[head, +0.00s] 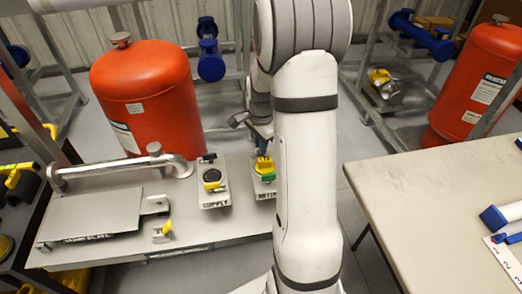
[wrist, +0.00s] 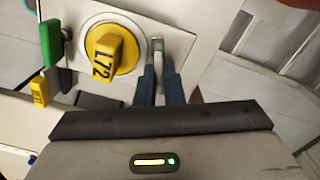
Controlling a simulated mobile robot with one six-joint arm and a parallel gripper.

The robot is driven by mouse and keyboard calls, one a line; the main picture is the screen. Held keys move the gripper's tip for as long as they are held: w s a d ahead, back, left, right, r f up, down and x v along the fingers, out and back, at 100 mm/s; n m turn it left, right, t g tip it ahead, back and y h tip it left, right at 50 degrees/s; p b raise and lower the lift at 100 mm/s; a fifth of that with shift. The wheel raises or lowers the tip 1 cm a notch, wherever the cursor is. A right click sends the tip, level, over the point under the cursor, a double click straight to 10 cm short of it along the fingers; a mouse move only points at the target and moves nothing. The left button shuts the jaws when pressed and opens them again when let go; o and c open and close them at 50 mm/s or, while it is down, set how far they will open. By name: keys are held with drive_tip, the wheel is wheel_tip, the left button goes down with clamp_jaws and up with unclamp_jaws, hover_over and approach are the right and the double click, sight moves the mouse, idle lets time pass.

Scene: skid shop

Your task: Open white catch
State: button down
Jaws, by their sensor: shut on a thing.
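The catch (wrist: 157,47) is a small pale grey-white lever in the wrist view, on the light box face just right of a yellow knob marked L72 (wrist: 106,56). My gripper (wrist: 157,72) has its two dark blue fingers on either side of the catch's lower end, shut on it. In the head view my gripper (head: 262,137) is at the back of the right-hand box (head: 266,193), partly hidden by my arm. The catch cannot be made out there. A green handle (wrist: 50,42) sits left of the knob, with a yellow tag (wrist: 39,92) below it.
A box labelled SUPPLY (head: 214,201) with a black and yellow knob stands left on the grey skid plate (head: 190,231). A red tank (head: 150,95) and a bent pipe (head: 115,168) stand further left. A beige table (head: 430,195) is at the right.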

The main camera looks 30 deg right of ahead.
drive_tip(key=shift+m, duration=0.5)
drive_tip(key=m, duration=0.3)
drive_tip(key=shift+m, duration=0.3)
drive_tip(key=c, duration=1.5)
unclamp_jaws()
drive_tip(key=shift+c, duration=0.2)
drive_tip(key=shift+r, duration=0.15)
drive_tip(key=shift+r+p, duration=2.2)
drive_tip(key=shift+r, duration=1.25)
